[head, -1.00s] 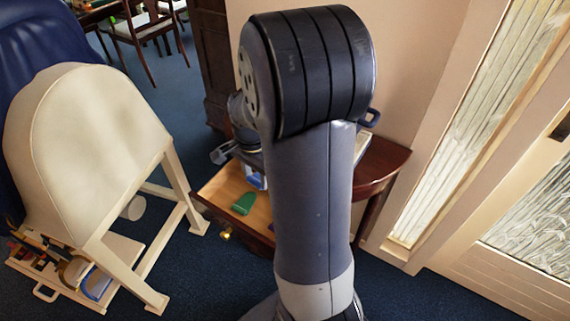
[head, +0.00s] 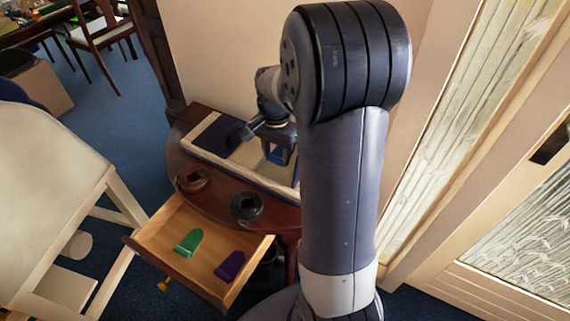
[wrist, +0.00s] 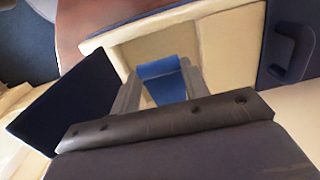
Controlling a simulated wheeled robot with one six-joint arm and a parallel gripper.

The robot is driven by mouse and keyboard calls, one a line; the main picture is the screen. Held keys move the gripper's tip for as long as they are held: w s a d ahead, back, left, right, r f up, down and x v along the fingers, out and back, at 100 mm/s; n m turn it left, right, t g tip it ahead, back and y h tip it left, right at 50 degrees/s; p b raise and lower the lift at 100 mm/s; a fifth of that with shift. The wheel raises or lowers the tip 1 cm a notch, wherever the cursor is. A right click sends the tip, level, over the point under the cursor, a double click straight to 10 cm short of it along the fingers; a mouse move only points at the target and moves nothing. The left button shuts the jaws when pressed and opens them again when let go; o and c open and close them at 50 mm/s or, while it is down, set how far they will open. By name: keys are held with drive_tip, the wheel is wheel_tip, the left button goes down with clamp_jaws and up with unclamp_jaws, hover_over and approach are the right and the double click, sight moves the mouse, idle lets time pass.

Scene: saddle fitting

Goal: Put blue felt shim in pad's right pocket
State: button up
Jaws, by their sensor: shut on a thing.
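The blue felt shim (wrist: 163,78) is between the two fingers of my gripper (wrist: 160,88) in the wrist view. In the head view the shim (head: 277,157) shows as a small blue patch below my gripper (head: 281,148). The pad (head: 235,166) lies on the half-round table, cream with navy parts. In the wrist view the shim is over a cream, open recess of the pad (wrist: 215,42). A navy flap (wrist: 68,105) lies to the left and a navy part with a raised tab (wrist: 290,45) to the right. Whether the shim touches the pad, I cannot tell.
The table's drawer (head: 160,240) is open, with a green shim (head: 188,242) and a purple shim (head: 230,265) inside. A brown coil (head: 193,180) and a black coil (head: 246,208) sit on the table (head: 215,202) in front of the pad. A cream stand (head: 50,170) is at left.

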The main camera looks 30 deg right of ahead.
sight(277, 176)
drive_tip(key=shift+f, duration=3)
drive_tip(key=shift+f+b, duration=0.15)
drive_tip(key=shift+b, duration=0.15)
drive_tip(key=o, duration=1)
drive_tip(key=shift+c, duration=0.2)
wheel_tip(277, 176, up, 12)
drive_tip(key=shift+r+p, duration=0.2)
drive_tip(key=shift+p, duration=0.5)
